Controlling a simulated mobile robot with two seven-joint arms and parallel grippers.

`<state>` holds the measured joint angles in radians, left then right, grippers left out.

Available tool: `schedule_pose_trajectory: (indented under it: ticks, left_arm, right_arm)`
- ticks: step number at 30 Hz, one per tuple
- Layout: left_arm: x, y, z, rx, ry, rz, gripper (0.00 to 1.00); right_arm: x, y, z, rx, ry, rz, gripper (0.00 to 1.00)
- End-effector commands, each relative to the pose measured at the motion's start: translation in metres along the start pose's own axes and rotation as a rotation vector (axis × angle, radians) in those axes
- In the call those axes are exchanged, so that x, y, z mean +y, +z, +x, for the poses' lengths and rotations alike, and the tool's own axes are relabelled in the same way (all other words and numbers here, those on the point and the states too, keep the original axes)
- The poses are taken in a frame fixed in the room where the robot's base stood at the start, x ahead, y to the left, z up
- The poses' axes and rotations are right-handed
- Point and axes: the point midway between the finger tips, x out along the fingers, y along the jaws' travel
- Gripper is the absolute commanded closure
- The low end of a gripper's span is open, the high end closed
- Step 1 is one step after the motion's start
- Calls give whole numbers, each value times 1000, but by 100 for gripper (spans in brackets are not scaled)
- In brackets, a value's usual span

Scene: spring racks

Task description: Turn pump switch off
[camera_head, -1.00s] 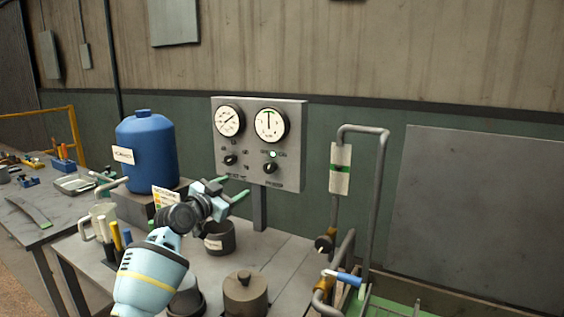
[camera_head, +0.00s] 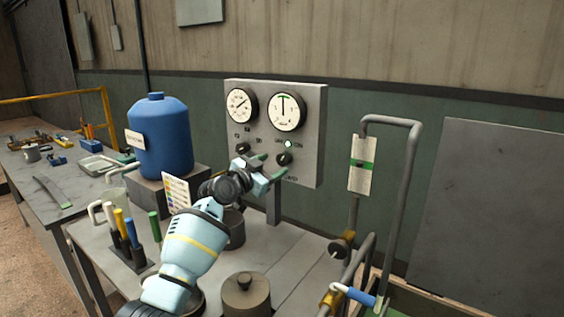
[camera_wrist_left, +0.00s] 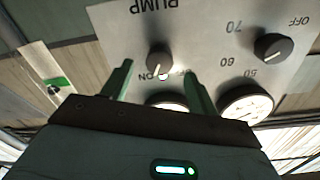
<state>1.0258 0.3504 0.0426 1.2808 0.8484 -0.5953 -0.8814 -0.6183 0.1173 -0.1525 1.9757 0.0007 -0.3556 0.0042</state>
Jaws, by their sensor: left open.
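The grey control panel (camera_head: 315,135) stands behind the bench with two round gauges. The black pump switch knob (camera_head: 284,159) is at its lower right, under a lit green lamp (camera_head: 288,144). In the left wrist view the panel is upside down, with the knob (camera_wrist_left: 159,57) between the "PUMP" and "ON" labels. Its pointer seems turned toward "ON", but is hard to read. My left gripper (camera_head: 264,169) is open and empty in front of the panel. Its green fingers (camera_wrist_left: 158,73) appear either side of the knob, apparently without touching. My right gripper is out of view.
A second knob (camera_head: 241,148) sits left of the pump knob. A blue tank (camera_head: 165,140), a lidded pot (camera_head: 246,296) and markers (camera_head: 130,232) are on the bench. Grey pipework (camera_head: 411,170) rises to the right of the panel.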

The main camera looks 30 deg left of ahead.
Motion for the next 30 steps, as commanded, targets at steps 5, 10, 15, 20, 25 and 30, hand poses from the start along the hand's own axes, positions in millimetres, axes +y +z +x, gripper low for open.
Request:
schedule_pose_trajectory:
  ticks: [5, 10, 15, 20, 25, 30]
  left_arm:
    - [1, 2, 24, -1, 1, -4, 41]
    - [0, 2, 41, -1, 0, -3, 41]
    - [1, 2, 50, -1, 0, -2, 41]
    - [0, 0, 53, 0, 0, 1, 41]
    - [0, 0, 53, 0, -1, 1, 41]
    - [0, 0, 53, 0, -1, 0, 55]
  right_arm:
    - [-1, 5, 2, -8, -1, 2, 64]
    - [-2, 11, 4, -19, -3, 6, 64]
    - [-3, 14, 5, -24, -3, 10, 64]
    - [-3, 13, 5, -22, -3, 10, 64]
    - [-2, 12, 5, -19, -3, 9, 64]
    - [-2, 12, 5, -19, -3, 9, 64]
